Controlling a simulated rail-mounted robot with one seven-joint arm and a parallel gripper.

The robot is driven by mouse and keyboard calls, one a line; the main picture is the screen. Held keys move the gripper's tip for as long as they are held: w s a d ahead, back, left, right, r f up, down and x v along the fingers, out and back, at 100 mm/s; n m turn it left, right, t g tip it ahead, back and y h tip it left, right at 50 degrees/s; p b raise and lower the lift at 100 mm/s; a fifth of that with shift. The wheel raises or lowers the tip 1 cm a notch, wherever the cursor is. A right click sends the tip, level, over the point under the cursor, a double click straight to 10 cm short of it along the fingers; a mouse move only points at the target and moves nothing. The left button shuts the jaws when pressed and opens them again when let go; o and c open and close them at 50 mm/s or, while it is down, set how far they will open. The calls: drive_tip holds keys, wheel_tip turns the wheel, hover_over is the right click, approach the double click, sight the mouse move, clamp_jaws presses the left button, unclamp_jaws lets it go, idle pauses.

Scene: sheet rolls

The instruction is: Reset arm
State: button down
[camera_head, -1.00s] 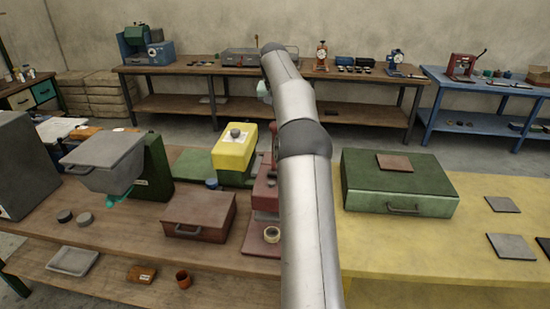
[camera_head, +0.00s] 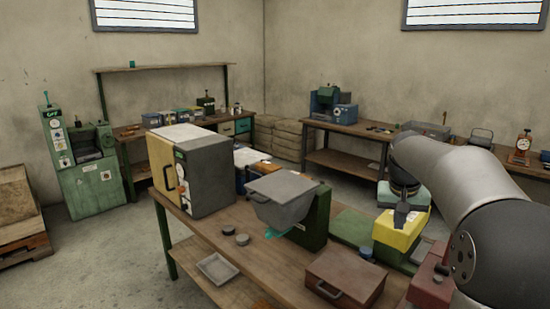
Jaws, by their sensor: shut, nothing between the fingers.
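My arm enters from the right edge and bends down over the workbench (camera_head: 232,289). My gripper (camera_head: 400,219) hangs at its end, dark and small, pointing down in front of the yellow machine (camera_head: 386,232). It is shut, with nothing seen in it. I cannot tell how far it is above or in front of the yellow machine.
On the bench stand a grey box machine (camera_head: 211,178), a green machine with a grey hopper (camera_head: 281,203), a brown case (camera_head: 345,275) and a red device (camera_head: 425,287). A green cabinet machine (camera_head: 88,185) stands far left.

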drive_tip(key=s+a+f+n, duration=0.1)
drive_tip(key=s+a+f, duration=0.4)
drive_tip(key=s, duration=0.5)
drive_tip(key=s+a+f+n+g+y+b, duration=0.1)
drive_tip(key=s+a+f, duration=0.4)
drive_tip(key=s, duration=0.5)
drive_tip(key=s+a+f+n+y+b, duration=0.1)
drive_tip(key=s+a+f, duration=0.4)
drive_tip(key=s, duration=0.6)
drive_tip(key=shift+a+f+n+g, duration=0.35)
drive_tip(key=shift+a+n, duration=0.15)
drive_tip(key=shift+a, duration=0.15)
wheel_tip(320, 180, down, 16)
drive_tip(key=b, duration=1.4)
drive_tip(key=shift+a+g+b, duration=0.3)
drive_tip(key=shift+a+g, duration=0.05)
drive_tip(key=shift+a, duration=0.1)
